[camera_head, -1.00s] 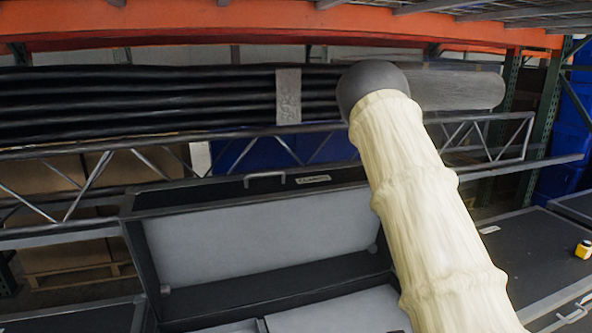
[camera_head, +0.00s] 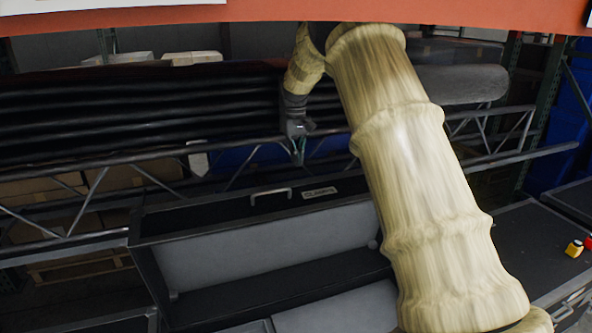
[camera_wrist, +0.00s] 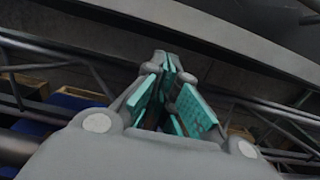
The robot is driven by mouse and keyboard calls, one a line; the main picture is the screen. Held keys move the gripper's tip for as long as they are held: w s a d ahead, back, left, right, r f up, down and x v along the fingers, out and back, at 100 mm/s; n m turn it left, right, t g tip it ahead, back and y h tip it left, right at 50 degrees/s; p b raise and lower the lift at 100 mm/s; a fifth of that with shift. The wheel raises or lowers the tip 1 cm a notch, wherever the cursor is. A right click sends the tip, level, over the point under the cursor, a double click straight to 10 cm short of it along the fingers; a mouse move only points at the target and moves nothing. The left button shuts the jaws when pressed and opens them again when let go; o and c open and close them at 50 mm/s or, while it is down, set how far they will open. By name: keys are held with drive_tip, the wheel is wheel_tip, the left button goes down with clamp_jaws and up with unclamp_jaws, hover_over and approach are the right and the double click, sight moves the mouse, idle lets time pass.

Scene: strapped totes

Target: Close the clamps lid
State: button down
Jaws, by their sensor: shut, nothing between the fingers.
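The case labelled clamps stands open in the head view. Its lid (camera_head: 240,212) is raised and leans back, with a black outer edge, a silver handle and a small label on top. The grey-lined lower part of the case (camera_head: 340,312) shows below it, partly hidden by my cream-sleeved arm. My gripper (camera_head: 298,155) is above and behind the lid's top edge, pointing down, apart from the lid. In the wrist view my gripper (camera_wrist: 172,95) shows teal finger pads and is shut with nothing held. The lid does not show clearly there.
A metal truss rail (camera_head: 90,185) runs behind the lid, close to my gripper. Black pipes (camera_head: 130,105) lie on the rack above it. Another dark case (camera_head: 530,245) stands at the right with small yellow and red items (camera_head: 575,249) on it.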

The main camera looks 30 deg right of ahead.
sight(299, 183)
drive_tip(key=f, duration=0.9)
drive_tip(key=shift+s+f+p, duration=0.3)
drive_tip(key=shift+s+f, duration=0.1)
